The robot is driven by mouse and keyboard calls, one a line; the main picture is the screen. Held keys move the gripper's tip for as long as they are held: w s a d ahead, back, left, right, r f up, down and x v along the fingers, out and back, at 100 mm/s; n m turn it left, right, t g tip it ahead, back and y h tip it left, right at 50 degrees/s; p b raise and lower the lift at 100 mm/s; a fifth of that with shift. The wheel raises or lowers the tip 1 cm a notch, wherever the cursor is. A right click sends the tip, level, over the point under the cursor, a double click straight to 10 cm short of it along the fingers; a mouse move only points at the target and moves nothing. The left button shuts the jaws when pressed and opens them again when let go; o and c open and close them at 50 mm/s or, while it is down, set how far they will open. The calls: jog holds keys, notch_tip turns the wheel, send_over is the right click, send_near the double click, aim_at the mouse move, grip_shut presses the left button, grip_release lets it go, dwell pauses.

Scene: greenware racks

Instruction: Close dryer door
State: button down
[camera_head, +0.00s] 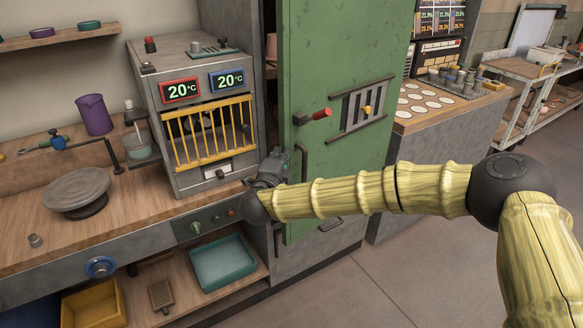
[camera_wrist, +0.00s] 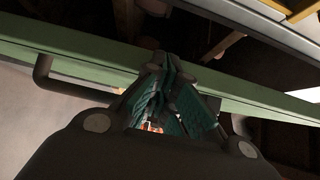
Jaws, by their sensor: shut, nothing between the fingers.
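The green dryer door (camera_head: 345,75) stands in the middle of the head view, ajar, with a dark gap along its left edge. My gripper (camera_head: 283,162) is at the door's left edge, below the handle, partly hidden by my wrist. In the wrist view my gripper (camera_wrist: 172,62) is shut and empty, with its fingertips over the green door edge (camera_wrist: 95,66). I cannot tell whether they touch it. Dark shelving (camera_wrist: 210,35) shows beyond the edge.
A small kiln-like box (camera_head: 195,115) with two 20°C displays stands on the wooden bench (camera_head: 130,220), close left of my gripper. A banding wheel (camera_head: 76,188) and purple jug (camera_head: 94,114) are farther left. A counter with white discs (camera_head: 418,103) stands right. Floor in front is clear.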

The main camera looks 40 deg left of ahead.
jog(key=shift+w+a, duration=0.15)
jog(key=shift+a, duration=0.85)
jog(key=shift+d, duration=0.1)
jog(key=s+a+b, duration=0.1)
jog(key=s+b, duration=0.2)
jog(key=s, duration=0.6)
jog(key=shift+a, duration=0.25)
jog(key=shift+s+b, duration=0.2)
jog(key=shift+b, duration=0.15)
